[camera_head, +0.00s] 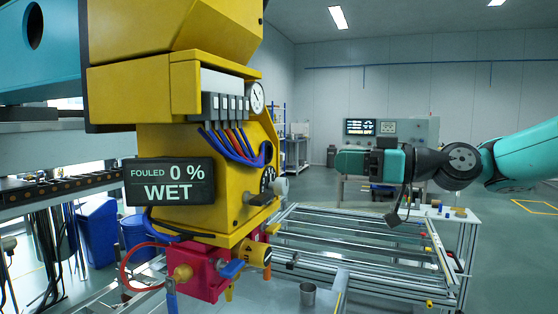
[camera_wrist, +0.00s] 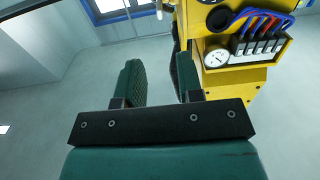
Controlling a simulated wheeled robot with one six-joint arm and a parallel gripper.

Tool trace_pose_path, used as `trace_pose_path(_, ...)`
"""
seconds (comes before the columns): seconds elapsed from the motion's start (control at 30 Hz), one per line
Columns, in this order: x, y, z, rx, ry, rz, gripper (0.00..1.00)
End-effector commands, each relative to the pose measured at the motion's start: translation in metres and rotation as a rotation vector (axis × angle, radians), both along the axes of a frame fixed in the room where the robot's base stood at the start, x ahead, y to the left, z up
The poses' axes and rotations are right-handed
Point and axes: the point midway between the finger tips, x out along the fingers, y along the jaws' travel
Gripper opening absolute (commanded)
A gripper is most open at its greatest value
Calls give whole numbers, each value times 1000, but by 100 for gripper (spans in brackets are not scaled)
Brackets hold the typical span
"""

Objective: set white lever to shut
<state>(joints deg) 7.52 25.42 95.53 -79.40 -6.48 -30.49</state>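I cannot surely make out a white lever. A pale grey knob on a short shaft (camera_head: 279,187) sticks out from the right side of the yellow machine (camera_head: 200,130), beside a dark dial; it may be the lever, but its setting is unclear. My gripper (camera_head: 350,163) is in the air to the right of the machine, pointing left, apart from it. In the wrist view my gripper (camera_wrist: 159,68) shows two green fingers with a clear gap and nothing between them. The yellow machine also shows there at upper right (camera_wrist: 235,85), partly behind the right finger.
A display (camera_head: 168,182) reads "FOULED 0 % WET". Below it is a red block (camera_head: 205,278) with a blue handle (camera_head: 232,268) and yellow parts. A metal cup (camera_head: 308,294) stands nearby. An aluminium frame (camera_head: 360,262) lies below my arm. The air between gripper and machine looks clear.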

Motion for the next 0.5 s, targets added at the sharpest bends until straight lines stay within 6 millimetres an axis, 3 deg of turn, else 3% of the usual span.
trace_pose_path(0.2, 16, 49, 3, -1, 1, 5, 34)
trace_pose_path(0.5, 38, 108, 3, -1, 3, 3, 34)
